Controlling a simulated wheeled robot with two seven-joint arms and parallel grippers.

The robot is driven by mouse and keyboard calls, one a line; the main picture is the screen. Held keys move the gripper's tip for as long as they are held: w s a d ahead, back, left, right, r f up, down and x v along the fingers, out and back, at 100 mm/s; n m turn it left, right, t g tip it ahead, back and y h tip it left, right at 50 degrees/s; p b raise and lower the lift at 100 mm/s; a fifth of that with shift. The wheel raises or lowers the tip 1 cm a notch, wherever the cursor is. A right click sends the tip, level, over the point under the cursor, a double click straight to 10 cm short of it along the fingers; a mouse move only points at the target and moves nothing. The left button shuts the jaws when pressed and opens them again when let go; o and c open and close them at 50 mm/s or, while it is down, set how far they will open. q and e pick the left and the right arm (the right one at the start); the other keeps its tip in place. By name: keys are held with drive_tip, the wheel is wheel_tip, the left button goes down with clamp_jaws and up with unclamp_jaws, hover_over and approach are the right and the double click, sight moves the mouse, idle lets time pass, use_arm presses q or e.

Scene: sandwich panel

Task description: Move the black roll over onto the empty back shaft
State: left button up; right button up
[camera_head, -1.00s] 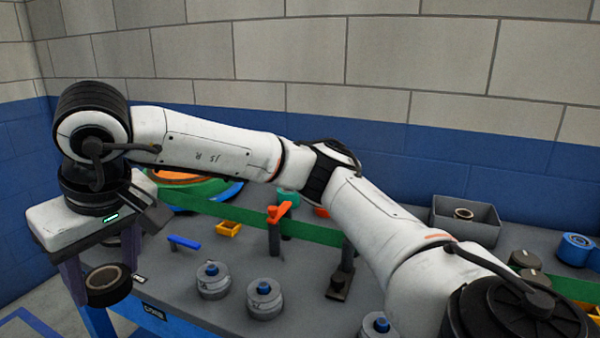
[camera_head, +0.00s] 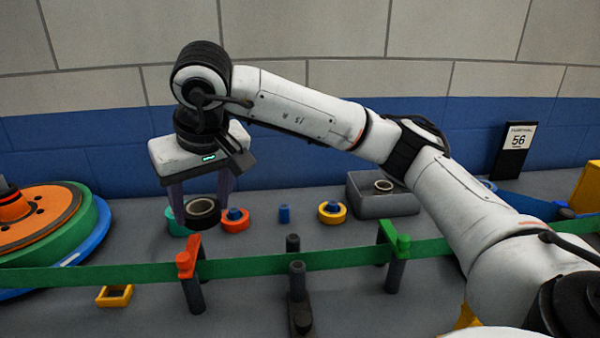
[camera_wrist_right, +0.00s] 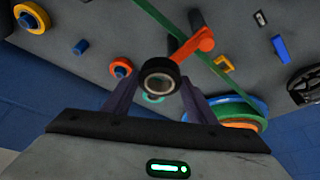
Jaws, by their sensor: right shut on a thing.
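The black roll (camera_head: 203,223), a dark ring with a tan core, is held between the fingers of my right gripper (camera_head: 201,210). It is off the table, in front of the teal roll (camera_head: 174,222) in the picture. In the right wrist view the black roll (camera_wrist_right: 146,82) sits between both fingertips. The empty back shaft (camera_head: 284,214) is a short blue post, bare, to the right of the gripper, between the orange roll (camera_head: 235,224) and the yellow roll (camera_head: 332,217). It also shows in the right wrist view (camera_wrist_right: 80,46). My left gripper is out of view.
A green band (camera_head: 330,259) crosses the table in front of the back row, with an orange-topped post (camera_head: 190,262) and a green-topped post (camera_head: 394,250). A grey box (camera_head: 385,205) stands at right; stacked coloured discs (camera_head: 50,230) lie at left.

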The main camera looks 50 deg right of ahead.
drive_tip(key=w+d+f+m+h, duration=0.1)
drive_tip(key=w+d+f+m, duration=0.15)
drive_tip(key=d, duration=0.65)
drive_tip(key=m+h, duration=0.1)
drive_tip(key=m, duration=0.3)
hover_over(284, 205)
drive_tip(key=s+a, duration=0.1)
wheel_tip(284, 205, down, 3)
drive_tip(key=shift+r+g, duration=0.1)
drive_tip(key=shift+g, duration=0.3)
drive_tip(key=shift+d+f+b, duration=0.1)
drive_tip(key=shift+f+b, duration=0.35)
drive_tip(key=shift+f, duration=0.2)
drive_tip(key=shift+f+b, duration=0.8)
use_arm(q)
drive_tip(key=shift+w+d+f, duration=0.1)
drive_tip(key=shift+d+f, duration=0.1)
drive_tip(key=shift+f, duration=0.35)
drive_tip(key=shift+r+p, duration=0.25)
drive_tip(key=shift+p, duration=0.2)
use_arm(e)
drive_tip(key=shift+s, duration=0.1)
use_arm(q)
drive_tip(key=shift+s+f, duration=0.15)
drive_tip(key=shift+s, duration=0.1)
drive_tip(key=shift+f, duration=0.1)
use_arm(e)
drive_tip(key=shift+f, duration=0.25)
